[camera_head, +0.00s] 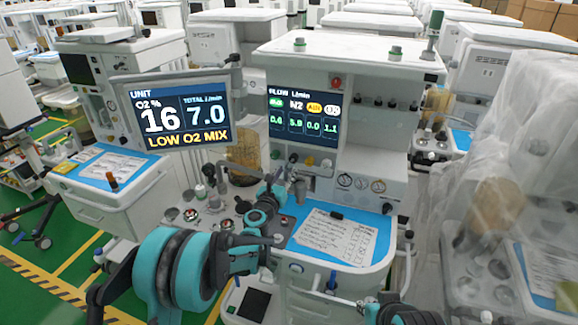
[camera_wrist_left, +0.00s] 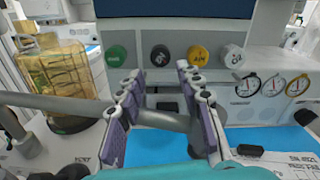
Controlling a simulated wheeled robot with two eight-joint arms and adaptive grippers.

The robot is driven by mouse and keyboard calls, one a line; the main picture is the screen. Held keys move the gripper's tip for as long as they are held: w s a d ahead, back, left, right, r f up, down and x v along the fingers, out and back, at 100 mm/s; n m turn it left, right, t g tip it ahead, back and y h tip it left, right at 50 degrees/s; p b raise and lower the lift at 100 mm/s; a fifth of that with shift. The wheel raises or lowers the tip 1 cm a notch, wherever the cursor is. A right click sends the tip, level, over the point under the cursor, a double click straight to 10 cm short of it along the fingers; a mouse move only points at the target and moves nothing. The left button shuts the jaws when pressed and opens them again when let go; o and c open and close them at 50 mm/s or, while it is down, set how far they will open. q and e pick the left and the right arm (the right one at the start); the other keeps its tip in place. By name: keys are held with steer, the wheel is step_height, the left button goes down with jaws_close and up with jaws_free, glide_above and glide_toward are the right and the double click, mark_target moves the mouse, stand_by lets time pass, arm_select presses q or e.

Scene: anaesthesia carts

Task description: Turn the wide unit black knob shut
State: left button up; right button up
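The black knob (camera_wrist_left: 160,55) sits on the front panel of the wide unit (camera_head: 345,165), between a green knob (camera_wrist_left: 118,55) and a yellow knob (camera_wrist_left: 200,55), with a white knob (camera_wrist_left: 233,55) at the right. My left gripper (camera_wrist_left: 160,95) is open and empty, its two purple-padded fingers apart. It points at the panel, with the black knob seen beyond the gap between them.
The screen (camera_head: 303,120) reads about 5.9 under N2; the other screen (camera_head: 180,116) shows LOW O2 MIX. A paper sheet (camera_head: 335,236) lies on the blue work surface. A yellowish canister (camera_wrist_left: 55,70) stands left of the knobs. Gauges (camera_wrist_left: 272,85) are at the right.

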mark_target(293, 161)
arm_select(q)
steer(key=b+x, duration=0.1)
steer(key=x, duration=0.5)
steer(key=shift+w+d, duration=0.15)
steer(key=shift+w, duration=0.1)
steer(key=shift+c, duration=0.4)
jaws_close()
